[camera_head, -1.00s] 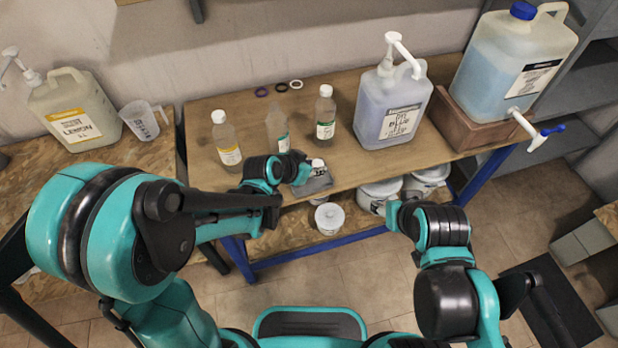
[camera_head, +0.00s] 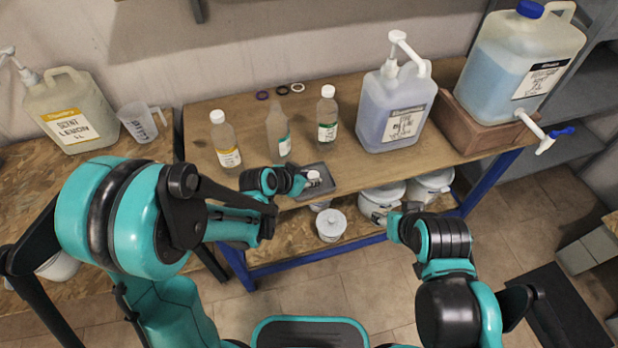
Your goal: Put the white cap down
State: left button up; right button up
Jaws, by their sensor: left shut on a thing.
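The white cap (camera_head: 314,176) is at the fingertips of my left gripper (camera_head: 308,180), which is shut on it. I cannot tell whether the cap touches the tray. A clear bottle without a cap (camera_head: 278,134) stands just behind the gripper. Bottles with white caps stand on both sides of it, one with a yellow label (camera_head: 226,142) and one with a green label (camera_head: 327,116). My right gripper (camera_head: 398,214) is in front of the table; its fingers are too small to read.
A pump jug of bluish liquid (camera_head: 396,108) and a large blue canister (camera_head: 520,65) on a brown stand (camera_head: 475,122) occupy the right of the table. Coloured rings (camera_head: 282,90) lie at the back. White tubs (camera_head: 331,225) are on the shelf below.

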pick_arm(q)
jog(key=shift+s+f, duration=0.1)
jog(key=shift+f, duration=0.2)
jog(key=o, duration=1.1)
jog(key=shift+r, duration=0.25)
jog(key=s+a+r+n+y+p, duration=0.5)
jog(key=s+a+r+n, duration=0.2)
jog(key=s+a+r, duration=0.9)
jog(key=shift+s+a+r+p, duration=0.25)
jog(key=shift+s+r+p, duration=0.2)
jog(key=shift+s, duration=0.75)
